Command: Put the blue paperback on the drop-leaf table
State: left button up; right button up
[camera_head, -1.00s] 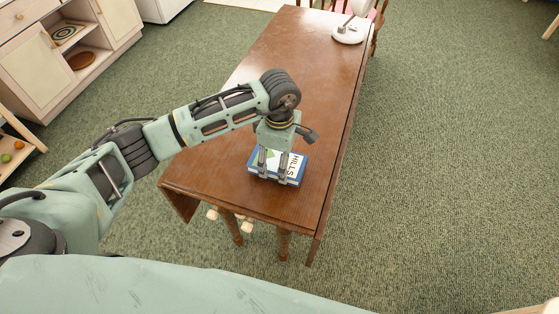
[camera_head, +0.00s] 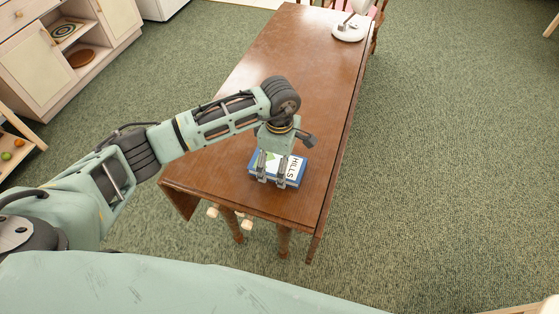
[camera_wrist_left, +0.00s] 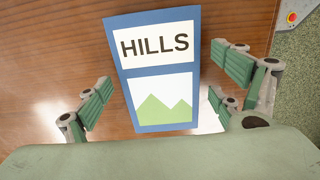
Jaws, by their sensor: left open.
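The blue paperback (camera_head: 297,173), with "HILLS" and green hills on its cover, lies flat on the drop-leaf table (camera_head: 222,165) near its front end. In the left wrist view the book (camera_wrist_left: 155,85) lies on the brown wood (camera_wrist_left: 60,60). My left gripper (camera_head: 271,180) is open right above the book in the head view, and its fingers hide part of the cover. In the left wrist view the fingers of the left gripper (camera_wrist_left: 158,97) stand apart on either side of the book, with gaps. My right gripper does not show.
A white lamp (camera_head: 348,32) stands at the table's far end, with a chair (camera_head: 374,10) behind it. A wooden cabinet (camera_head: 40,65) and a low shelf with fruit (camera_head: 12,150) are at the left. The table's middle is clear, as is the carpet (camera_head: 450,150) to its right.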

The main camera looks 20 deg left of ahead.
pick_arm(q)
jog(key=shift+r, duration=0.15)
jog(key=shift+r, duration=0.2)
notch_tip(320, 180, up, 12)
jog(key=b, duration=0.2)
jog(key=shift+f, duration=0.2)
